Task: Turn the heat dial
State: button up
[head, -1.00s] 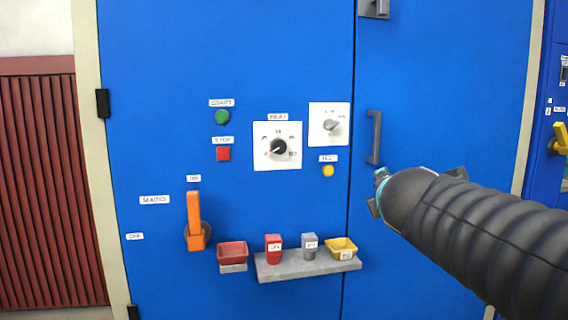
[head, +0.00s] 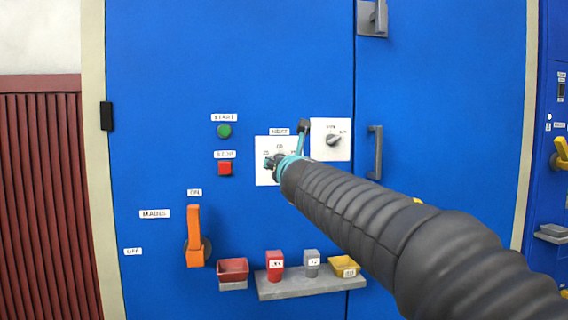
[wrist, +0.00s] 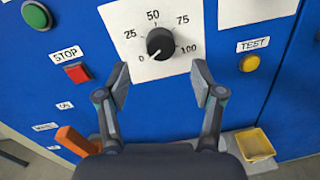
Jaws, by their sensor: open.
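The heat dial is a round black knob (wrist: 160,43) on a white plate (wrist: 120,22) marked 0, 25, 50, 75 and 100. In the wrist view its white pointer mark faces the lower left, towards 0. My gripper (wrist: 160,85) is open and empty, with one finger on each side below the knob and the knob centred ahead of the gap. No contact shows. In the head view my gripper (head: 286,150) is in front of the heat plate (head: 264,148), and it and my arm hide the knob.
A second dial (head: 334,140) is at the right of the heat plate. The green START button (head: 224,131), red STOP button (head: 225,168) and orange MAINS lever (head: 194,235) are at left. Below, a shelf (head: 290,288) holds small bins. A yellow TEST button (wrist: 249,63) is at right.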

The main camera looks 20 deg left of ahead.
jog(key=p+x, duration=0.1)
jog(key=x, duration=0.5)
jog(key=shift+w+p, duration=0.15)
jog(key=shift+p, duration=0.25)
jog(key=c, duration=1.1)
